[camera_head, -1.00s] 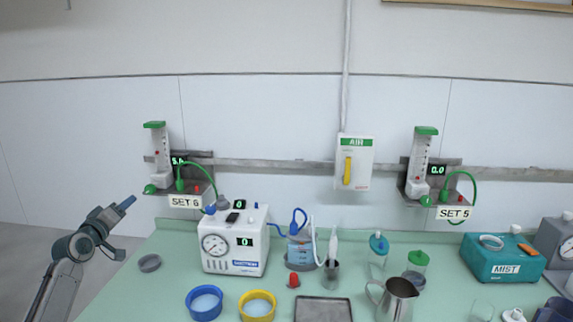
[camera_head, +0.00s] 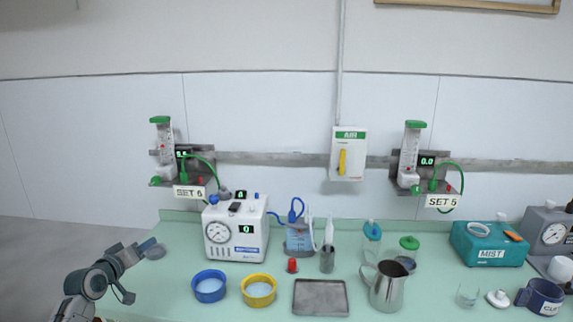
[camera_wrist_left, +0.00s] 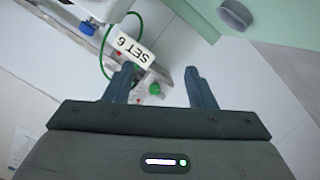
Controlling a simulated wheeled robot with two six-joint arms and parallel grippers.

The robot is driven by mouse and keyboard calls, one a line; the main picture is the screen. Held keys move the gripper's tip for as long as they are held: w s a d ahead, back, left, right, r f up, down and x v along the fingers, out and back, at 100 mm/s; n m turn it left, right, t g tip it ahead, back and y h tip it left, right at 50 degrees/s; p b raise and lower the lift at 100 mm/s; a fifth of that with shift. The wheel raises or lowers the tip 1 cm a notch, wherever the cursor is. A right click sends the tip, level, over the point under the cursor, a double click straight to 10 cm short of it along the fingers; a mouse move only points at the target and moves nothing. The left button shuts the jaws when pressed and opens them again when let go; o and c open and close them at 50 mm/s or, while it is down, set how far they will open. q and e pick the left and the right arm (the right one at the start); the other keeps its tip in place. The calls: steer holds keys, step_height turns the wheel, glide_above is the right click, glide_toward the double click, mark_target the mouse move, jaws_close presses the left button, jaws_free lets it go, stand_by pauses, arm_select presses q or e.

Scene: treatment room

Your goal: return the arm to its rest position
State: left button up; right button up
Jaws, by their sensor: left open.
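My left gripper (camera_head: 146,247) is at the left edge of the green table in the head view, with its arm coming up from the lower left corner. Its fingertips show beside a small grey round piece (camera_head: 155,251) at the table's left end; whether they touch cannot be told there. In the left wrist view, the two blue-grey fingers (camera_wrist_left: 160,84) stand apart with nothing between them. The grey round piece (camera_wrist_left: 235,14) lies clear of the fingers in that view. My right gripper is not in view.
The SET 6 flowmeter (camera_head: 164,148) hangs on the wall rail above. A white suction unit (camera_head: 236,235), a blue bowl (camera_head: 209,297), a yellow bowl (camera_head: 258,303), a metal tray (camera_head: 320,312) and a steel jug (camera_head: 386,292) stand on the table. Floor shows at the far left.

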arm_select(q)
steer(key=s+d+f+m+g, duration=0.25)
steer(key=s+d+f, duration=0.35)
steer(key=s+f, duration=0.45)
steer(key=s+d+f+m+g, duration=0.2)
steer(key=s+d+f+g, duration=0.35)
steer(key=s, duration=0.75)
steer(key=s+d+f+m+g+y, duration=0.1)
steer(key=s+f+g+y, duration=0.1)
steer(key=s, duration=1.1)
steer(key=s+d+f+g+y, duration=0.1)
steer(key=s+f+g+y, duration=0.1)
steer(key=s, duration=1.2)
step_height(320, 180, down, 28)
steer(key=w+a+g, duration=0.1)
steer(key=a, duration=0.1)
steer(key=s+a+f+g, duration=0.1)
steer(key=s+a+f, duration=0.1)
steer(key=s+f, duration=1.7)
step_height(320, 180, down, 2)
steer(key=shift+f, duration=0.25)
steer(key=shift+s+d, duration=0.1)
